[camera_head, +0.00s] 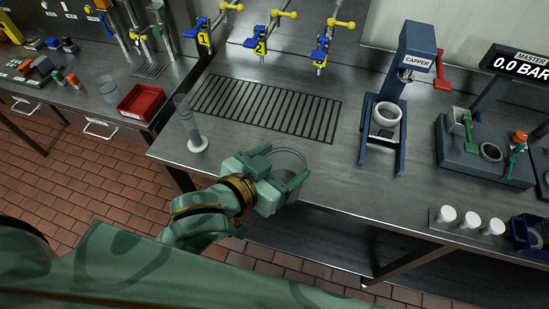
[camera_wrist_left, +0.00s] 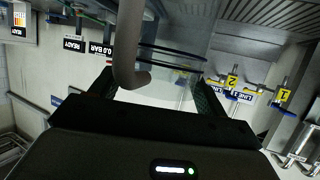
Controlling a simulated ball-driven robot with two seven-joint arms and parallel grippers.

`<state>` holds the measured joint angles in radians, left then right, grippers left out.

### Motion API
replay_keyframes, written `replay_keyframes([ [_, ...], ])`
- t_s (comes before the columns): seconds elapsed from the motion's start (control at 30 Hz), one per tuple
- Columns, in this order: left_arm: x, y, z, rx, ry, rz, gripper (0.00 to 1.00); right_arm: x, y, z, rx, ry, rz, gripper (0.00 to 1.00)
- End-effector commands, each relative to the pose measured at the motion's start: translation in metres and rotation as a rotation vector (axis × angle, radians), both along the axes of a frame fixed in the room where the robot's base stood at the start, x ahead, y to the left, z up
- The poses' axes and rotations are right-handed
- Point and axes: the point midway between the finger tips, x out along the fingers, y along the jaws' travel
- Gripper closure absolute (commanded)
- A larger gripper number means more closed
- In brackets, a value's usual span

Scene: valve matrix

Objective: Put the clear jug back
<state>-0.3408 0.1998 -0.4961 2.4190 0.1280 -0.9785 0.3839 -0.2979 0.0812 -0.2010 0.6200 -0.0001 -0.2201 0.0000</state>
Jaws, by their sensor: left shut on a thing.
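The clear jug (camera_head: 289,160) is see-through, with its round rim faintly showing between my left gripper's fingers. My left gripper (camera_head: 284,180) is shut on it at the front edge of the steel bench, in front of the drain grille. In the left wrist view, the jug (camera_wrist_left: 172,72) sits between the two dark fingers, with dark rings around it and a grey handle (camera_wrist_left: 128,50) toward the camera. I cannot tell whether the jug touches the bench. My right gripper is not in view.
A clear cylinder on a white base (camera_head: 197,145) stands left of the gripper. The drain grille (camera_head: 265,108) lies behind, below numbered yellow-handled valves (camera_head: 260,42). The blue capper (camera_head: 384,135) stands to the right. A red tray (camera_head: 141,102) is left. Bench between gripper and capper is clear.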

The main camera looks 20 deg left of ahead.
Motion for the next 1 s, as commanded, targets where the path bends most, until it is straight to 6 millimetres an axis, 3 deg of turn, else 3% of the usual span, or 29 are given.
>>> replay_keyframes([
  [0.27, 0.073, 0.039, -0.037, 0.005, -0.003, 0.004, 0.71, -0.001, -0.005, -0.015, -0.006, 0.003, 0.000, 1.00],
  [0.4, 0.091, 0.048, -0.069, 0.003, 0.001, 0.002, 0.71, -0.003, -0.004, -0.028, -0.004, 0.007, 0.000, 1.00],
  [0.7, 0.112, 0.059, -0.096, 0.001, -0.001, 0.004, 0.71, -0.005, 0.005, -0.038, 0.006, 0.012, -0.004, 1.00],
  [0.83, 0.111, 0.058, -0.119, 0.000, 0.001, 0.002, 0.71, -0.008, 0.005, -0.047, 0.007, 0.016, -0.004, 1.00],
  [1.0, 0.111, 0.058, -0.123, 0.000, -0.002, 0.001, 0.71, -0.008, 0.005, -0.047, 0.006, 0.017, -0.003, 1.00],
])
